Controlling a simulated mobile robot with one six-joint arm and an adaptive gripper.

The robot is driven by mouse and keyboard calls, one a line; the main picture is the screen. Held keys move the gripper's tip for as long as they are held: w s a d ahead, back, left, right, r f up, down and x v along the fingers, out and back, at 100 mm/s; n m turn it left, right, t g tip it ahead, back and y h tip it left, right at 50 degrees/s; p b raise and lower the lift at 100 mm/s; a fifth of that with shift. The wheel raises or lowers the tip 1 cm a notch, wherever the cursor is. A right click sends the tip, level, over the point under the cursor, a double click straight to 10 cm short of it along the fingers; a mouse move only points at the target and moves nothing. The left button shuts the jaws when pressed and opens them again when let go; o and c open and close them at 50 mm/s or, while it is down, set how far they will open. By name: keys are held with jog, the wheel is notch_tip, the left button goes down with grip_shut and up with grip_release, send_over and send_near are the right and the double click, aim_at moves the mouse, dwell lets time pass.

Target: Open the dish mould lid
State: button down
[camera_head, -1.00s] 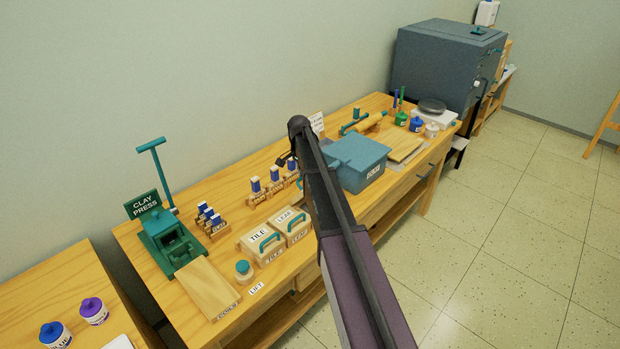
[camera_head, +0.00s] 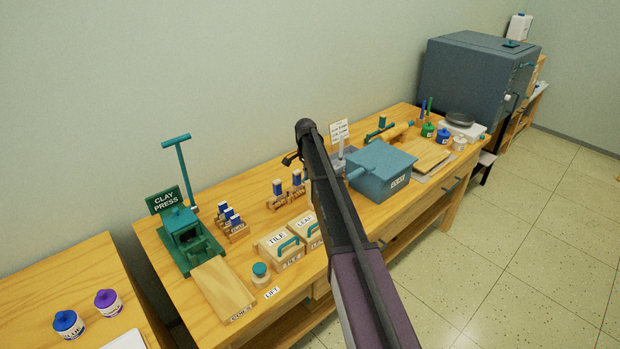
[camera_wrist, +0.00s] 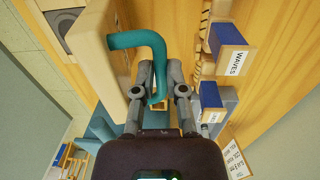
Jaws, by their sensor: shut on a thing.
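In the wrist view my gripper (camera_wrist: 159,80) is shut on a teal handle (camera_wrist: 138,40). The handle is fixed to a pale block (camera_wrist: 98,48), which I take to be the dish mould lid; no label on it shows. In the head view my arm hides my gripper and this mould. The tile mould (camera_head: 280,249) and the partly covered leaf mould (camera_head: 304,229), both with teal handles, stand on the bench just left of my arm. How far the held lid is raised or tilted cannot be told.
Blue-topped stamps, one marked WAVES (camera_wrist: 230,60), stand in wooden racks close beside my gripper. A blue-grey lidded box (camera_head: 381,172) stands right of my arm. A green clay press (camera_head: 185,235) and a small teal-lidded jar (camera_head: 261,274) are farther left.

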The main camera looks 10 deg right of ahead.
jog(key=shift+w+a+f, duration=0.1)
jog(key=shift+w+a, duration=0.05)
jog(key=shift+w, duration=0.25)
jog(key=c, duration=1)
grip_release()
jog(key=shift+c, duration=0.2)
jog(key=o, duration=0.3)
jog(key=shift+w+f, duration=0.15)
jog(key=shift+f, duration=0.05)
jog(key=shift+o, duration=0.3)
jog(key=shift+w+f, duration=0.1)
jog(key=shift+f, duration=0.05)
jog(key=shift+s, duration=0.2)
